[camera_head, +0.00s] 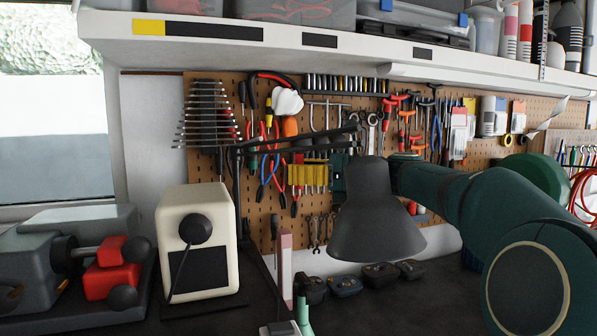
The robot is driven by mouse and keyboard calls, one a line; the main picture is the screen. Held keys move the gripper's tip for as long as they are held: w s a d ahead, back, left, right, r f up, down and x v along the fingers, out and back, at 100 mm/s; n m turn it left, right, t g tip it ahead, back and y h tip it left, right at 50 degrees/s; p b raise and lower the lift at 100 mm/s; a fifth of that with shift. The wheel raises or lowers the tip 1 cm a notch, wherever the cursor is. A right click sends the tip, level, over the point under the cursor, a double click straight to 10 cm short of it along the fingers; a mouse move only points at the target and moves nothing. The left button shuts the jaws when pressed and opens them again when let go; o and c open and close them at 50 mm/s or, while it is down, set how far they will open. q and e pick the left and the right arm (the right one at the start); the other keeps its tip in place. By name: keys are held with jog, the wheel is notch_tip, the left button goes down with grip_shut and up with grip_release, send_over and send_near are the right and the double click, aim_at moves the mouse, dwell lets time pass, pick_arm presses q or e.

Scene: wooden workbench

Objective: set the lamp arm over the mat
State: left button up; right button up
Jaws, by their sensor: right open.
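The desk lamp has a dark grey cone-shaped shade (374,215) hanging at the centre, with its open side down. Its thin black lamp arm (290,142) runs left from above the shade to an upright post (237,180). My right arm reaches in from the right, and my right gripper (342,168) is at the top of the shade, near the end of the lamp arm. The gripper is open; the shade hides much of it, so I cannot tell whether it touches the lamp. My left gripper is not in view. I cannot make out a mat.
A cream box-shaped machine (205,220) and a grey-and-red machine (105,268) stand at left. Small dark items (380,274) line the bench's back edge. A pegboard with tools (270,215) is behind, under a shelf (330,48). Dark bench (425,305) is bare at front right.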

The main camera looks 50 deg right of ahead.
jog(key=shift+s+d, duration=0.1)
jog(key=v, duration=1.2)
